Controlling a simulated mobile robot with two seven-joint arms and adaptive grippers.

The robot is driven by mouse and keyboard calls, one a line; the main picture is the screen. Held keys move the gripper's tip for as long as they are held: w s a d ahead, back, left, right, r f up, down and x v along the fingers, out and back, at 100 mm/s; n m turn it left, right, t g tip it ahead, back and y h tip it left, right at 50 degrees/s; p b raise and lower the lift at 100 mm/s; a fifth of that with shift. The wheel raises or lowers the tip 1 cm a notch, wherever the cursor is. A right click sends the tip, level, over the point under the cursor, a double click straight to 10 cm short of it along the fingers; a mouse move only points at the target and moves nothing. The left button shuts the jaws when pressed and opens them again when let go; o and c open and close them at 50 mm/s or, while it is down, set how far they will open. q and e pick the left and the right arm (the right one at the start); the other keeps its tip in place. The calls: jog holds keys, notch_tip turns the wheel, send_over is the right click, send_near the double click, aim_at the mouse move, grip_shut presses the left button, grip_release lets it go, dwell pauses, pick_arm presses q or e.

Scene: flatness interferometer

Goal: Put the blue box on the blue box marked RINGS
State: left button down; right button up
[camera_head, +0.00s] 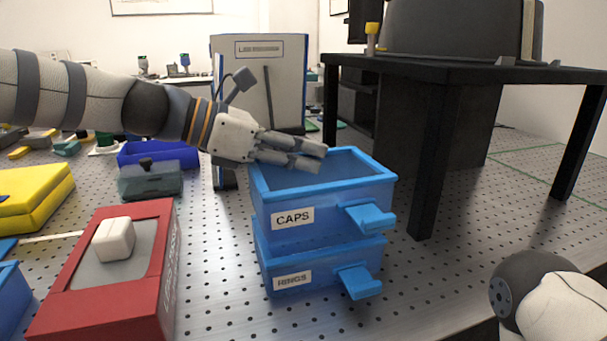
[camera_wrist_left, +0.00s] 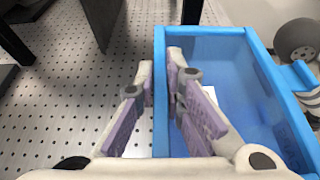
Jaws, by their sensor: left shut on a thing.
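The blue box marked CAPS (camera_head: 325,215) sits on top of the blue box marked RINGS (camera_head: 318,268), close to flush with it in the head view. Both have a blue handle at the front right. My left gripper (camera_head: 310,152) is shut on the far left rim of the CAPS box. In the left wrist view its fingers (camera_wrist_left: 165,90) straddle the blue wall, one outside and one inside the box (camera_wrist_left: 235,45). The inside looks empty apart from a small white patch by the inner finger. Only a rounded part of my right arm shows at the lower right; its gripper is out of view.
A red case (camera_head: 75,305) with a white block (camera_head: 114,239) stands to the left on the perforated table. A black table (camera_head: 470,70) with legs is close behind on the right. A grey-white cabinet (camera_head: 285,85) stands behind. A yellow case (camera_head: 35,195) lies far left.

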aim_at(303, 173)
pick_arm(q)
notch_tip(303, 173, down, 3)
jog(key=shift+f, duration=0.15)
jog(key=c, duration=1.7)
grip_release()
